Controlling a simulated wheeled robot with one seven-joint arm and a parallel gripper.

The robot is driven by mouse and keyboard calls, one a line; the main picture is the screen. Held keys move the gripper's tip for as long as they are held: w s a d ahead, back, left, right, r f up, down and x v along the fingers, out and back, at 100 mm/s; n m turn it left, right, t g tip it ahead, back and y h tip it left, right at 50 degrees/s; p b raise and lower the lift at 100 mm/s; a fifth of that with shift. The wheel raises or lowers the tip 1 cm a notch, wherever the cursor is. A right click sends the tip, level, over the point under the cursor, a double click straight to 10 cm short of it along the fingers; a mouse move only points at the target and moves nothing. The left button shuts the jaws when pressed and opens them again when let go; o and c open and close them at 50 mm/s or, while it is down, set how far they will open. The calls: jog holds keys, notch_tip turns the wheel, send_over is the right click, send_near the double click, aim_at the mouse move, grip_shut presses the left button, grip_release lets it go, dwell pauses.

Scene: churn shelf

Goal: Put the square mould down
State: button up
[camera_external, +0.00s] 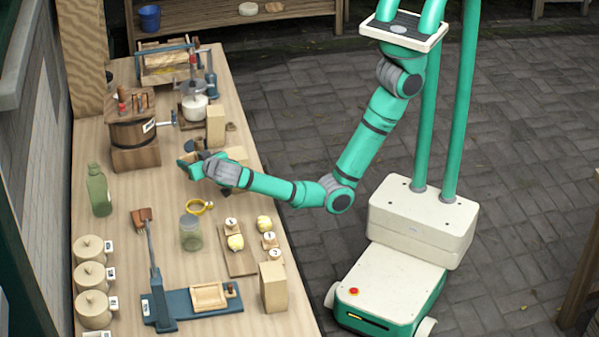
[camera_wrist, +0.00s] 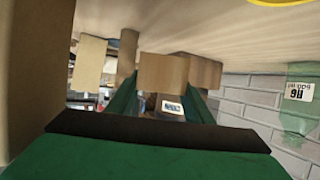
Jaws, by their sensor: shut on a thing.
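My gripper (camera_external: 192,162) is low over the middle of the worktop, in front of the wooden churn (camera_external: 134,134). In the wrist view, which looks upside down, my gripper (camera_wrist: 161,97) has its green fingers on either side of a pale square wooden block (camera_wrist: 161,73), which I take to be the square mould. The gripper is shut on it. In the external view the mould is mostly hidden by the gripper and too small to make out. Whether it touches the worktop (camera_external: 165,215) I cannot tell.
A green bottle (camera_external: 98,192) stands left of the gripper. A yellow ring (camera_external: 200,207) and a glass jar (camera_external: 191,233) are on the near side. Upright wooden blocks (camera_external: 215,125) stand by the right edge.

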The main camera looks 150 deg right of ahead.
jog(key=shift+f, duration=2.5)
jog(key=shift+f, duration=0.1)
jog(key=o, duration=1)
jog(key=v, duration=1.2)
jog(key=shift+r, duration=0.2)
jog(key=shift+s, duration=0.1)
